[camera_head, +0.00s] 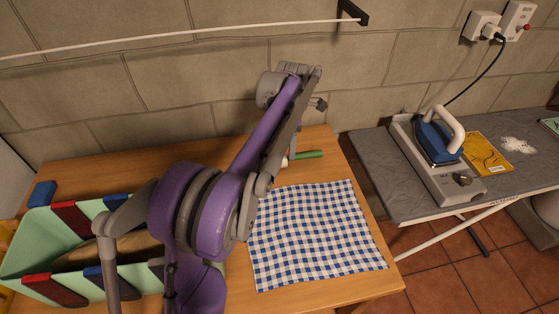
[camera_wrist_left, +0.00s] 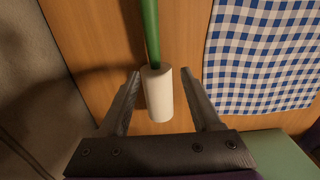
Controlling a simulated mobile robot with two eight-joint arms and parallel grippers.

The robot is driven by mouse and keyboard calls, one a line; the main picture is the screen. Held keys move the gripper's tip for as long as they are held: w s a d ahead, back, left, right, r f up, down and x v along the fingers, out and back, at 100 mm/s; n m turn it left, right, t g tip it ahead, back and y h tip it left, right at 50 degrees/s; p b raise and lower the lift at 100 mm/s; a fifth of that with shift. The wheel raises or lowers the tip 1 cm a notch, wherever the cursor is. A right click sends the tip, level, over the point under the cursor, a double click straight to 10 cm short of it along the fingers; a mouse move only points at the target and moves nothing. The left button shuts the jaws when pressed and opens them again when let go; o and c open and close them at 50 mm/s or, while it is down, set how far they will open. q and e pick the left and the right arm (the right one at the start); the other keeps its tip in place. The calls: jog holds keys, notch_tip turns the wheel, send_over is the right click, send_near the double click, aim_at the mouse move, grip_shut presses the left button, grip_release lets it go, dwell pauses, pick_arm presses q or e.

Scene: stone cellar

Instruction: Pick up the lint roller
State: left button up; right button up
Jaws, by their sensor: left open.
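The lint roller has a green handle (camera_head: 308,155) and a white roller head. It lies on the wooden table, behind the checked cloth. In the head view my left arm partly covers the head end. In the left wrist view the white roller head (camera_wrist_left: 158,95) shows between the two fingers of my left gripper (camera_wrist_left: 161,73), with the green handle (camera_wrist_left: 150,32) running away beyond the fingertips. My left gripper is open, with a gap on each side of the roller head. Its height above the roller is hard to judge. My right gripper is not in view.
A blue-and-white checked cloth (camera_head: 318,235) lies on the table (camera_head: 110,175). A mint-green crate (camera_head: 22,258) with red and blue pieces on its rim stands at left. The stone wall (camera_head: 200,75) is close behind. An ironing board (camera_head: 375,165) with an iron (camera_head: 436,140) is at right.

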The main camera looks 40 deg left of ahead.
pick_arm(q)
jog(key=f, duration=0.6)
jog(key=shift+w+a, duration=0.25)
jog(key=shift+a, duration=0.05)
jog(key=c, duration=1)
notch_tip(320, 180, up, 10)
jog(key=shift+r+p, duration=0.1)
jog(key=shift+p, duration=0.2)
jog(key=o, duration=0.8)
jog(key=c, duration=0.6)
jog(key=shift+s, duration=0.1)
